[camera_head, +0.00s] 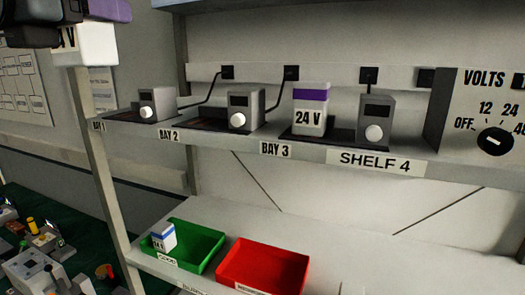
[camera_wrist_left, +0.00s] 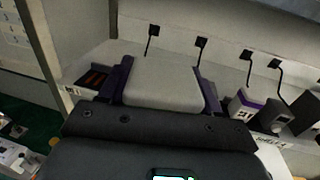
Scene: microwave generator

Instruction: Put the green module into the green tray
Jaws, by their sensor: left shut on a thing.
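My left gripper (camera_head: 78,24) is at the upper left of the head view, shut on a white module (camera_head: 85,45). Part of a "V" label shows on the module; its colour band is hidden. In the left wrist view the gripper's purple fingers (camera_wrist_left: 163,88) clasp the pale module (camera_wrist_left: 162,78) from both sides, held up in front of the shelf. The green tray (camera_head: 207,249) stands on the lower shelf, below and right of the gripper. A white module with a blue band (camera_head: 163,237) is inside it at the left. No green band is visible on any module. My right gripper is not in view.
A red tray (camera_head: 264,268) stands right of the green one. Above, the upper shelf (camera_head: 215,140) carries grey units with knobs and a purple-banded 24 V module (camera_head: 311,110) in bay 3. A voltage dial panel (camera_head: 483,115) is at right. A shelf post (camera_head: 100,160) stands below the gripper.

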